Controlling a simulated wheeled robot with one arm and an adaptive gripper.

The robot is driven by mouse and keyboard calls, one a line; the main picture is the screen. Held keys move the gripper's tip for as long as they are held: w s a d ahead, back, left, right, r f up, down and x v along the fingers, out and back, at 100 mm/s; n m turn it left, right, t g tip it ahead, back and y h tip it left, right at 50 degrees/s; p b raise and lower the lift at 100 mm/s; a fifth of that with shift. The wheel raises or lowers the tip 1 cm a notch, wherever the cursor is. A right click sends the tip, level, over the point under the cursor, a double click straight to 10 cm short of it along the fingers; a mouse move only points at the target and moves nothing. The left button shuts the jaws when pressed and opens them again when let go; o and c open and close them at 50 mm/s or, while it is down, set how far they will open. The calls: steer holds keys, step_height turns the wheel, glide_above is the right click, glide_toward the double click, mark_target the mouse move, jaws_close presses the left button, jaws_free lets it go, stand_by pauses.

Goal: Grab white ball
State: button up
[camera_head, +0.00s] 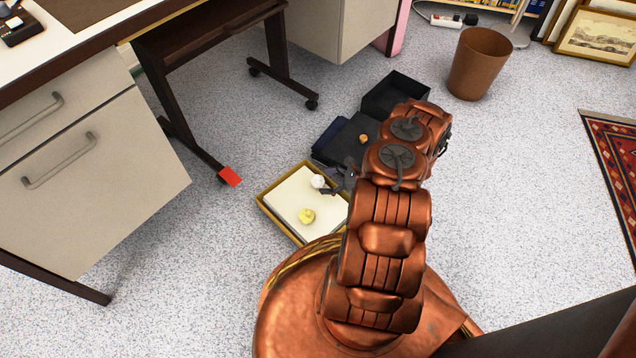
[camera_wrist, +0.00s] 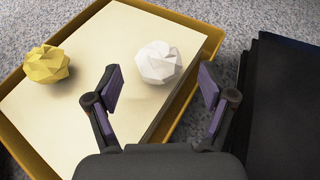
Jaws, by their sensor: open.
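A white faceted ball (camera_head: 318,181) lies in a shallow yellow-rimmed tray (camera_head: 268,211) with a cream surface on the floor. In the wrist view the white ball (camera_wrist: 158,63) lies ahead of my gripper (camera_wrist: 162,82), roughly between the lines of its two fingers and a little beyond the tips. My gripper is open with nothing between its purple-padded fingers. In the head view my gripper (camera_head: 333,188) is beside the ball on its right; its contact with the ball cannot be told there.
A yellow faceted ball (camera_wrist: 47,64) lies in the same tray, left of the white one. A dark box (camera_head: 395,95) and dark flat items (camera_head: 345,140) with a small orange-brown object (camera_head: 364,139) lie behind the tray. A red object (camera_head: 230,176) is by the desk leg. A brown bin (camera_head: 480,65) stands farther back.

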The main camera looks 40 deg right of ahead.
mark_target(318, 180)
steer(key=shift+b+x, duration=0.7)
steer(key=shift+x, duration=1.15)
steer(key=shift+r, duration=0.15)
steer(key=c, duration=0.9)
